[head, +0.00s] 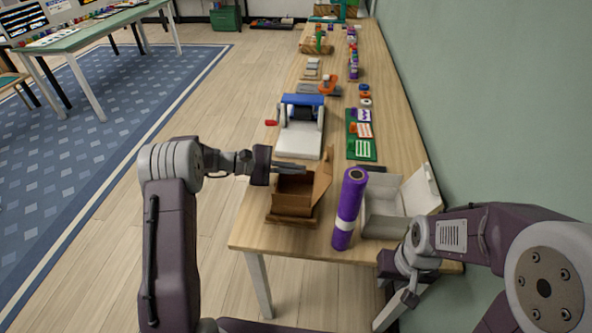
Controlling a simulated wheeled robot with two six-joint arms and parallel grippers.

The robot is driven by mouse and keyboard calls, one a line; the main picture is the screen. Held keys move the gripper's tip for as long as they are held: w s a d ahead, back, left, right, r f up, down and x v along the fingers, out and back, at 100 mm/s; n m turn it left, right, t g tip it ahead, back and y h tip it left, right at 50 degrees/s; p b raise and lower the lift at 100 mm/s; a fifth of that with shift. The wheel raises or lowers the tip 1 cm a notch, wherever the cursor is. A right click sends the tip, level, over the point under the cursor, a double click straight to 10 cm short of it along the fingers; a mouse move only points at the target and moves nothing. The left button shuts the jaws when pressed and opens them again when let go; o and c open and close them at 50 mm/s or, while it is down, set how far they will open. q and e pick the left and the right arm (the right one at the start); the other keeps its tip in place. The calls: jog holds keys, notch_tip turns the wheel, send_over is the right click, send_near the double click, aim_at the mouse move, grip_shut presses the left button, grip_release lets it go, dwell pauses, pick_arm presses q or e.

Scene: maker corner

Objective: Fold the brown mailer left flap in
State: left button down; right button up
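The brown mailer (293,204) is an open cardboard box near the front end of the wooden table. Its right flap (323,178) stands up. I cannot make out the left flap clearly; my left gripper covers that area. My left gripper (290,168) comes in from the left and its fingers lie level across the back left of the mailer's top. Whether they touch the box, or are parted, I cannot tell. My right gripper (402,302) points down by the table's front right corner, away from the mailer, its finger opening unclear.
A purple tube (348,208) stands just right of the mailer. A white open box (384,208) is beyond it. A white-and-blue machine with a red handle (299,128) sits behind the mailer. A green board (360,149) lies further right, by the wall.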

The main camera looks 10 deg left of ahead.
pick_arm(q)
jog(key=f+m+t+b, duration=0.1)
jog(key=b, duration=0.3)
jog(key=s+f+m+h+b, duration=0.1)
jog(key=m+b, duration=0.1)
jog(key=b, duration=0.3)
jog(key=shift+s+f+m+t, duration=0.1)
jog(key=shift+f+m+t, duration=0.2)
jog(key=shift+t, duration=0.1)
jog(key=shift+r, duration=0.35)
jog(key=c, duration=1.7)
grip_release()
